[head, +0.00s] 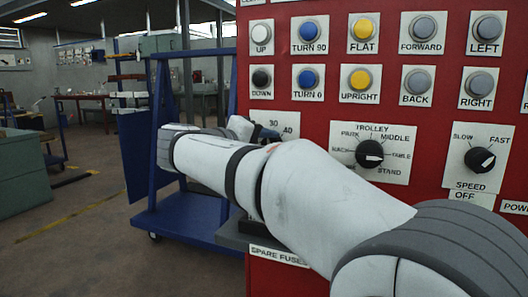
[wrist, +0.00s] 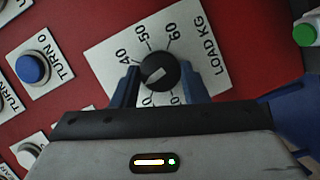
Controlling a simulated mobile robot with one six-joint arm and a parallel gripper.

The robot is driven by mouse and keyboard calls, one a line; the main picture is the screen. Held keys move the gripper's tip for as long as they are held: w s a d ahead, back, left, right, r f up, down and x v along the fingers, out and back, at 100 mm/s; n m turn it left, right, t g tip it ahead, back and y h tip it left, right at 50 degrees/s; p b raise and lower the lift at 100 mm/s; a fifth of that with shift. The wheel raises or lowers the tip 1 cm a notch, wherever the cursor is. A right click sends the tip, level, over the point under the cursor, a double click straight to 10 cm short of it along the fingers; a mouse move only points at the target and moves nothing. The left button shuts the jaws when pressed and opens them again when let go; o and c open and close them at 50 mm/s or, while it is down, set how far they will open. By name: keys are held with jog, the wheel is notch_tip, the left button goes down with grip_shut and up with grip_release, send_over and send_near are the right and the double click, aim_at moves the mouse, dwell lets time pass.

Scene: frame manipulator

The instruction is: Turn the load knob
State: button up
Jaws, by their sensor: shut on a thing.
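The load knob (wrist: 162,63) is a round black knob with a short white mark, in the middle of a white dial plate (wrist: 110,45) lettered LOAD KG. In the wrist view the numbers 40, 50 and 60 read clearly around it, and the lower numbers are partly hidden by my gripper. My gripper (wrist: 158,78) has its two blue fingers on either side of the knob, shut on it. The white mark lies slantwise, and I cannot tell which end points.
On the red panel (head: 310,108) are several push buttons above the dials, a trolley selector knob (head: 369,154) and a speed knob (head: 480,160). The TURN 0 button (wrist: 33,68) is near my gripper. A blue wheeled frame (head: 185,218) stands left of the panel.

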jog(key=shift+m+y+b, duration=0.4)
jog(key=shift+m, duration=0.4)
jog(key=o, duration=1)
jog(key=p+v, duration=0.2)
jog(key=v, duration=0.5)
jog(key=shift+s+a+r, duration=0.15)
jog(key=shift+s, duration=0.2)
jog(key=shift+p, duration=0.4)
